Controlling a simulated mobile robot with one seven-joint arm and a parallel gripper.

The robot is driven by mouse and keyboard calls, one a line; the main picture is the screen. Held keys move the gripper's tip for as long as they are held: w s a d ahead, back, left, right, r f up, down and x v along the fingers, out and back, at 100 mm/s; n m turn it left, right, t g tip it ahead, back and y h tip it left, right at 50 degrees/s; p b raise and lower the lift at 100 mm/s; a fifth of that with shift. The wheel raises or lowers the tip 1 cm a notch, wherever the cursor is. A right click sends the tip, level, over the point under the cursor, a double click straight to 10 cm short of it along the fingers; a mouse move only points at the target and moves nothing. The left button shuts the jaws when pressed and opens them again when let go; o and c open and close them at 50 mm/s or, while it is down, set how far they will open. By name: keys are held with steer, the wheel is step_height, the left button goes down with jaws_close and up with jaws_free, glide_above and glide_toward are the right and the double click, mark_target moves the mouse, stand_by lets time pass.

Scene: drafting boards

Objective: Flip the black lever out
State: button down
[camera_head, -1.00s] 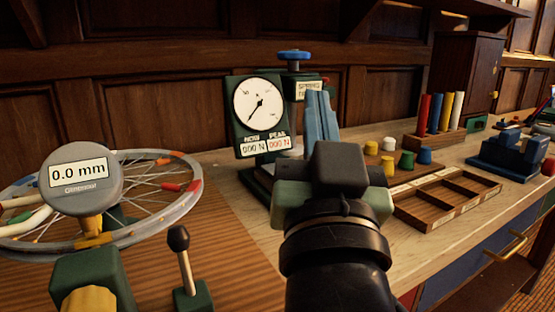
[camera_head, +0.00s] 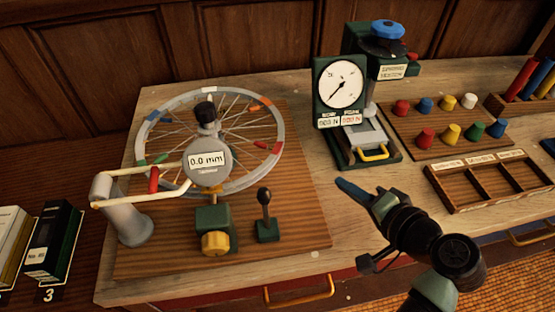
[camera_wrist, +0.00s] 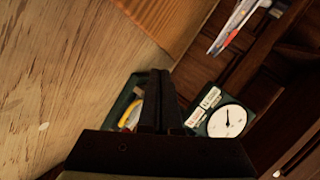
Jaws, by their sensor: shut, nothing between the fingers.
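A black-knobbed lever (camera_head: 265,201) stands close to upright on a small green base on the wooden board, right of the yellow knob. Another black knob (camera_head: 206,112) tops the round gauge (camera_head: 207,160), which reads 0.0 mm. My gripper (camera_head: 342,185) is to the right of the lever, apart from it, over the bench. In the wrist view the fingers (camera_wrist: 158,85) are together and dark. The lever does not show in the wrist view.
A spoked wheel (camera_head: 262,147) lies behind the gauge. A spring tester with a dial (camera_head: 341,83) and yellow handle stands behind my gripper. Colored pegs and a divided tray (camera_head: 491,180) are at right. Bare bench (camera_head: 350,240) lies between the board and my gripper.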

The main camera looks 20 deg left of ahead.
mark_target(266, 211)
steer(key=s+r+g+y+p, duration=0.1)
steer(key=s+p, duration=0.2)
steer(key=s+a+r+g+y+p, duration=0.1)
steer(key=s+y+p, duration=0.1)
steer(key=s, duration=0.1)
steer(key=s+r+m+g+y+p, duration=0.1)
steer(key=s+r+g+p, duration=0.1)
steer(key=s+p, duration=0.1)
steer(key=shift+a+y+p, duration=0.3)
steer(key=shift+y, duration=0.1)
steer(key=shift+s+r, duration=0.1)
steer(key=shift+s, duration=0.3)
steer(key=p+x, duration=0.2)
steer(key=x, duration=0.8)
steer(key=shift+a+r, duration=0.1)
steer(key=shift+r, duration=0.05)
steer(key=shift+s+a+y, duration=0.1)
steer(key=shift+y, duration=0.2)
